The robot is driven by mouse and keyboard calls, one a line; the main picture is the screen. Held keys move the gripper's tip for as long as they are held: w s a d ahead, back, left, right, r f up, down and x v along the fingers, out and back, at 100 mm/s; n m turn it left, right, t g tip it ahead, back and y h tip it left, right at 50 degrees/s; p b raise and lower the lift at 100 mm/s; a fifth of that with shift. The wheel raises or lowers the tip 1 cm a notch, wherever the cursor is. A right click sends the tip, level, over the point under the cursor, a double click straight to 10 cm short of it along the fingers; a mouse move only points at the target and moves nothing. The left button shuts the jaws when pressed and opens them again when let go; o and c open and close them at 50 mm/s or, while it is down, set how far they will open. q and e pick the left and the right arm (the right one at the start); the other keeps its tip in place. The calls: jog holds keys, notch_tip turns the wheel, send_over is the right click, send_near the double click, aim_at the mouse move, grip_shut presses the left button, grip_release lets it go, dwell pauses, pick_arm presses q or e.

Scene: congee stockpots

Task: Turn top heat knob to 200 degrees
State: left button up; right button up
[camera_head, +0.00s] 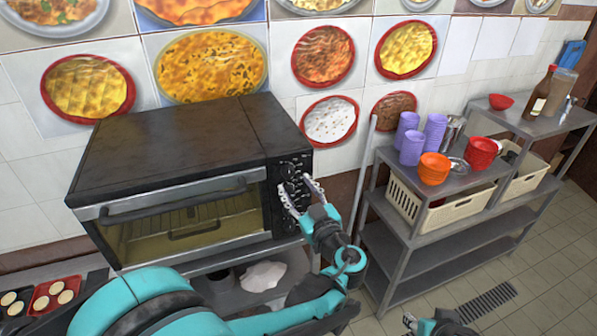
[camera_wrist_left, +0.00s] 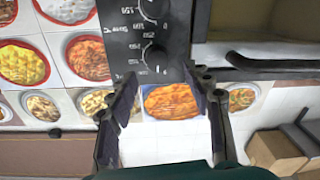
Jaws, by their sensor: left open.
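The oven (camera_head: 175,140) has a black control panel on its right front with a column of knobs. The top heat knob (camera_head: 286,167) is at the panel's upper end. In the left wrist view, which shows the panel upside down, it is the lower knob (camera_wrist_left: 155,56) in sight, with white numbers around it. My left gripper (camera_head: 296,186) is open in front of the panel. Its fingers (camera_wrist_left: 163,84) stand apart on either side of the knob's line, and I cannot tell whether they touch it. My right gripper (camera_head: 412,323) is partly in view at the bottom edge; its jaws are unclear.
The oven's glass door has a long handle (camera_head: 180,204). A metal shelf (camera_head: 400,225) to the right holds purple cups (camera_head: 411,147), orange bowls (camera_head: 434,168) and cream baskets (camera_head: 455,208). Open floor is at lower right.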

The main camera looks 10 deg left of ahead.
aim_at(289, 174)
pick_arm(q)
jog(key=x, duration=0.4)
jog(key=shift+w+d+p, duration=0.2)
jog(key=shift+p, duration=0.1)
jog(key=shift+w+a, duration=0.15)
jog(key=shift+w, duration=0.05)
jog(key=shift+a, duration=0.2)
grip_shut()
